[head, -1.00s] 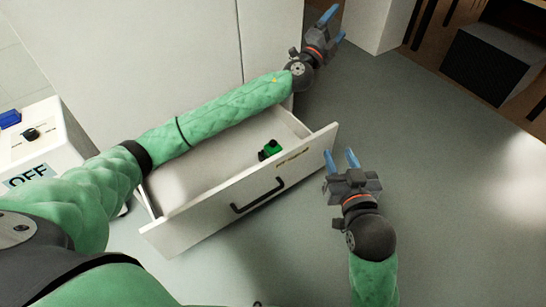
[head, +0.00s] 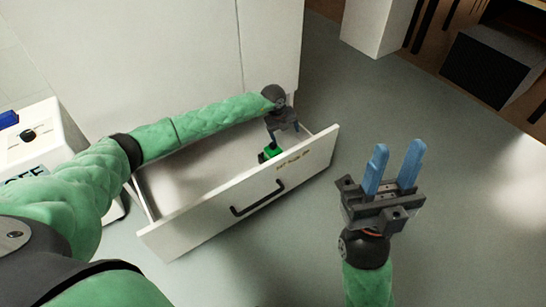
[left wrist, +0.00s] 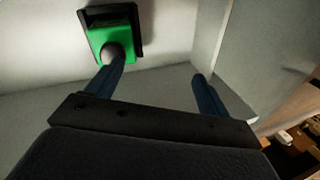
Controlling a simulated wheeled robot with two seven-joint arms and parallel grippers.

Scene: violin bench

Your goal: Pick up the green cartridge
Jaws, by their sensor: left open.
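The green cartridge (head: 271,151), green with black parts, lies inside the open white drawer (head: 190,211), near its right end. In the left wrist view the cartridge (left wrist: 112,40) is at the top, left of centre, with a dark rounded knob on it. My left gripper (head: 285,139) is open and points down into the drawer at the cartridge. In the left wrist view its left finger reaches the cartridge's lower edge and its right finger is well to the right, over the drawer floor. Nothing is between the fingers. My right gripper (head: 393,165) is open and empty outside the drawer.
The drawer front has a black handle (head: 257,198) and a small label (head: 292,159). A white cabinet (head: 180,60) stands behind the drawer. A white box (head: 40,137) with a black knob is at the left. The floor (head: 470,190) at the right is clear.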

